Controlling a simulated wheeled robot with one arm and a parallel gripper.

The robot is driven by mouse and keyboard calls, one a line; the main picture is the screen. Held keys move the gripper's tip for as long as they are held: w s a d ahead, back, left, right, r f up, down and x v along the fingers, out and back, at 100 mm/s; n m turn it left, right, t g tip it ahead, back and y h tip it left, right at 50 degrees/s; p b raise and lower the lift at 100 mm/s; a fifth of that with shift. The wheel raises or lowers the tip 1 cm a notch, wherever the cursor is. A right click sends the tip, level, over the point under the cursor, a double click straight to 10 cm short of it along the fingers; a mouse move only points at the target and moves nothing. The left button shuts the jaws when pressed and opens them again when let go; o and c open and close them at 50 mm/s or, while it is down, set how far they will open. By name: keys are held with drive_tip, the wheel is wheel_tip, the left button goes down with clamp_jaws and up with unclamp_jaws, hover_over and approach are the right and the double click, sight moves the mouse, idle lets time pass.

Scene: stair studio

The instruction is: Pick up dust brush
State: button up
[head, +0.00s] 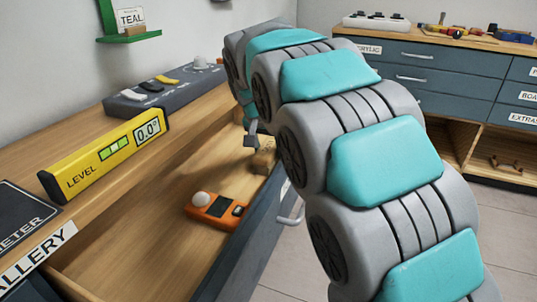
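My arm reaches from the lower right toward the far end of an open drawer (150,225). My gripper (251,138) shows only in part, as small grey finger parts pointing down beside the arm. Whether it is open or shut does not show. A small tan, wood-coloured object (263,161) lies in the drawer just below and right of the gripper, partly hidden by my arm. It may be the dust brush, but I cannot tell for sure. No brush shows clearly elsewhere.
An orange meter with a white dome (214,210) lies in the drawer, nearer me. On the counter above are a yellow level (105,156) and a grey switch box (165,89). A blue-grey cabinet (440,85) stands at the back right. Floor is clear at lower right.

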sight(269, 146)
clamp_jaws()
drive_tip(key=shift+r, duration=0.1)
idle(0.3)
wheel_tip(269, 146, up, 18)
drive_tip(key=p, duration=0.2)
drive_tip(key=shift+r, duration=0.2)
idle(0.4)
